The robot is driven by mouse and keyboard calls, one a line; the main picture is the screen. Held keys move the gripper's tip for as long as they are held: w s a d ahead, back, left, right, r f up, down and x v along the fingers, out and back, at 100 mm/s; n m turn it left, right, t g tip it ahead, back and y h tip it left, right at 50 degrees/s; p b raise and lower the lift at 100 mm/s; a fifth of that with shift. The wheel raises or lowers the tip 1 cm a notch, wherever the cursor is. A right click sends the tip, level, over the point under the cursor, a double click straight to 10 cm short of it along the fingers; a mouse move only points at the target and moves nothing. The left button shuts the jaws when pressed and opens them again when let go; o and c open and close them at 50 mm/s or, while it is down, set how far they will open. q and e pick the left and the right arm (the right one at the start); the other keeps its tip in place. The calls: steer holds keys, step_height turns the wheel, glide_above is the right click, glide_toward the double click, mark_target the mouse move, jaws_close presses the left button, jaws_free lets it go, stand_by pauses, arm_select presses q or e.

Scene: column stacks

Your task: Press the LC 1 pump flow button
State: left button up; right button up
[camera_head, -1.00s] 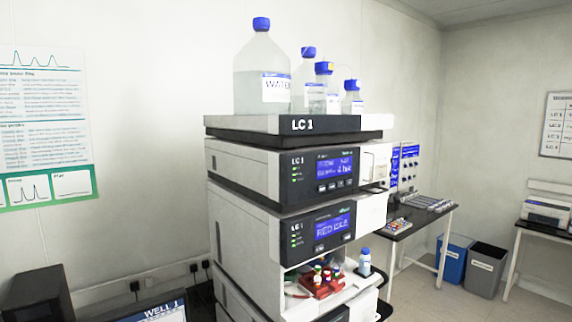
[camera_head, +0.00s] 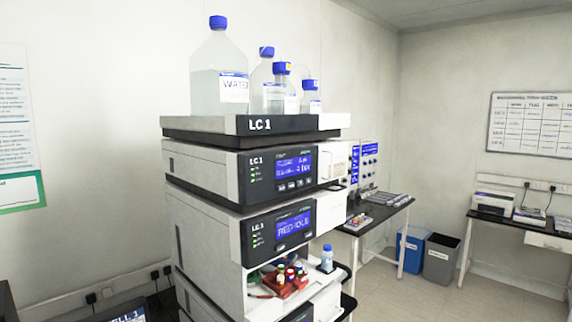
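The LC 1 stack (camera_head: 205,190) stands left of centre. Under its top tray sits a module (camera_head: 212,174) with a dark front panel, a blue display (camera_head: 294,165) and a row of small buttons (camera_head: 294,185) below the display. Below it is a second LC 1 module (camera_head: 205,225) whose blue display (camera_head: 293,224) reads "RED IDLE", with small buttons (camera_head: 293,246) under it. The button labels are too small to read, so I cannot tell which is the flow button. Neither of my grippers is in view.
Bottles, the largest marked WATER (camera_head: 218,75), stand on the top tray (camera_head: 190,128). A red vial rack (camera_head: 286,284) sits in the open lower bay. A black side table (camera_head: 385,213), bins (camera_head: 440,258) and a bench (camera_head: 500,224) stand to the right. Floor is clear at lower right.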

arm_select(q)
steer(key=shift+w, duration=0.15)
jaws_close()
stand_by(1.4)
